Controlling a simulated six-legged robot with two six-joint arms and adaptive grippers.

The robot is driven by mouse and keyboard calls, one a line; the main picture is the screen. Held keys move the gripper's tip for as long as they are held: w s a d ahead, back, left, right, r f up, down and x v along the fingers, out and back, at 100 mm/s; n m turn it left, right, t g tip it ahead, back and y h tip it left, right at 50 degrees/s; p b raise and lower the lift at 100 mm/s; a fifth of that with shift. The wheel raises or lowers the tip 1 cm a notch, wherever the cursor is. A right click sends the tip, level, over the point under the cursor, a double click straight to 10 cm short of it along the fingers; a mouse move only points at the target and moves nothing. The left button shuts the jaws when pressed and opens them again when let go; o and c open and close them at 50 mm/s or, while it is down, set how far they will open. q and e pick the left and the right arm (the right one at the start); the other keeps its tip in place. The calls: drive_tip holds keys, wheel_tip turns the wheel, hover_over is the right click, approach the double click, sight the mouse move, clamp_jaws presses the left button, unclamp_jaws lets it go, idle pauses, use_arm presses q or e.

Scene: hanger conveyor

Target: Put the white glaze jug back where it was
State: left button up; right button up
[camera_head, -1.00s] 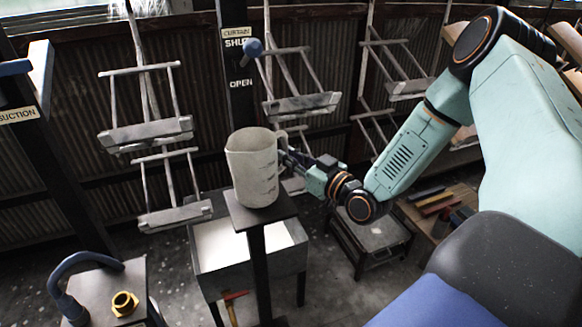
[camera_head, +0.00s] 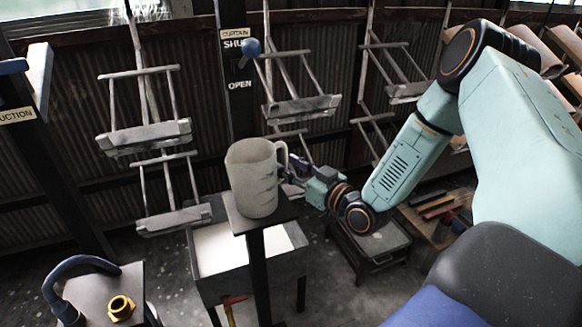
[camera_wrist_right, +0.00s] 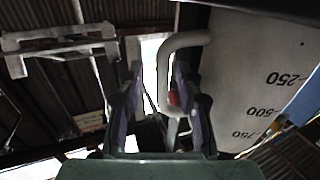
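The white glaze jug (camera_head: 253,180) stands upright on the small dark top of a post stand (camera_head: 284,212), its handle to the right. Printed volume marks show on its wall in the right wrist view (camera_wrist_right: 250,75). My right gripper (camera_head: 292,172) is just right of the jug at handle height. In the right wrist view my right gripper (camera_wrist_right: 165,88) has its two purple fingers spread apart, with the jug's handle showing between them and a gap on each side. How deep the handle lies between the fingers is hard to tell. My left gripper is not in view.
A tray-topped bin (camera_head: 222,250) stands behind the post. Hanger racks (camera_head: 145,136) hang at the back. A curtain lever (camera_head: 250,46) is on a post above the jug. A stand with a brass nut (camera_head: 121,307) and blue hose (camera_head: 62,275) is at front left.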

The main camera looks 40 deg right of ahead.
drive_tip(key=s+d+p, duration=0.1)
drive_tip(key=s+p, duration=0.4)
drive_tip(key=s, duration=0.7)
drive_tip(key=shift+d+r+p, duration=0.25)
drive_tip(key=shift+r+p, duration=0.05)
drive_tip(key=shift+p, duration=0.05)
